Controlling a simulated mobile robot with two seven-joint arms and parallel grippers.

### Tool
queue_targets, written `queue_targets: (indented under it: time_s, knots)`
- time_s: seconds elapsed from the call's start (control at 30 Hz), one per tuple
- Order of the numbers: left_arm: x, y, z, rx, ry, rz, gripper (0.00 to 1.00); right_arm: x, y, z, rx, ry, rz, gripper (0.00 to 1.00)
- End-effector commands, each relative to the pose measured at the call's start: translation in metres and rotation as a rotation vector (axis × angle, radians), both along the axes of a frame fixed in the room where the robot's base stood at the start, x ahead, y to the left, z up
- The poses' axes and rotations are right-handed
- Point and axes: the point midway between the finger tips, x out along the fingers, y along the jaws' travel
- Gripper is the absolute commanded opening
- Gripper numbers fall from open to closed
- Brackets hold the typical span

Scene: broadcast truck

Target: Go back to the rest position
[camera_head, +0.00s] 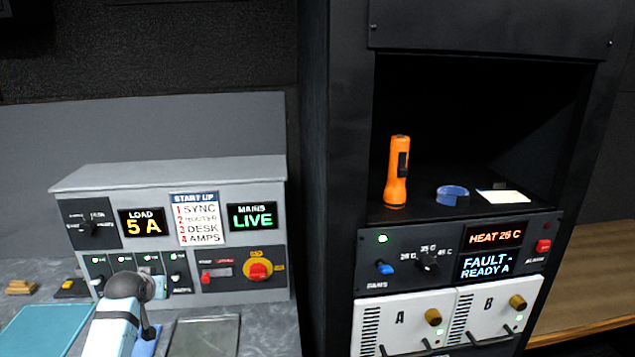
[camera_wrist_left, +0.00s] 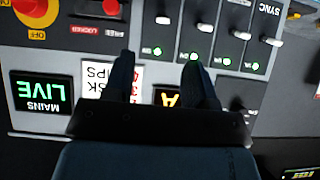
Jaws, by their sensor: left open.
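My left gripper (camera_wrist_left: 158,62) is open, with two dark fingers apart and nothing between them. In the left wrist view it is in front of the grey power panel (camera_wrist_left: 75,58), which appears upside down. The row of white slide switches (camera_wrist_left: 204,27) with green lights lies beyond the fingertips. In the head view my left arm comes up from the bottom edge in front of the panel (camera_head: 270,172), hiding part of its lower left. The panel reads LOAD 5 A and MAINS LIVE. My right gripper is not in view.
A dark rack (camera_head: 330,150) stands right of the panel. Its shelf holds an orange flashlight (camera_head: 397,172), a blue ring (camera_head: 452,194) and a white card (camera_head: 503,196). Below is a FAULT - READY A display (camera_head: 486,264). A teal mat (camera_head: 45,332) lies on the counter at left.

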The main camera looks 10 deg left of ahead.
Motion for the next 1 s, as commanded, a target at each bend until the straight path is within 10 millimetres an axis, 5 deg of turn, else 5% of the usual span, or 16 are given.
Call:
queue_targets:
  time_s: [0.27,0.5,0.73,0.9,1.0]
  knots:
    - [-0.100,-0.083,-0.120,0.092,0.000,-0.170,0.51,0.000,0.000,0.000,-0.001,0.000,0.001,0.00]
    - [-0.226,-0.174,-0.191,0.078,-0.034,-0.346,0.51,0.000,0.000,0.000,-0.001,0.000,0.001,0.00]
    - [-0.334,-0.243,-0.210,0.002,-0.072,-0.455,0.51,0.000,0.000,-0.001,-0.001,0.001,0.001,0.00]
    - [-0.368,-0.264,-0.209,-0.031,-0.089,-0.481,0.51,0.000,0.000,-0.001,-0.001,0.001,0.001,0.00]
    - [-0.371,-0.266,-0.208,-0.034,-0.092,-0.484,0.51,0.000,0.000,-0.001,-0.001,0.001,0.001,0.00]
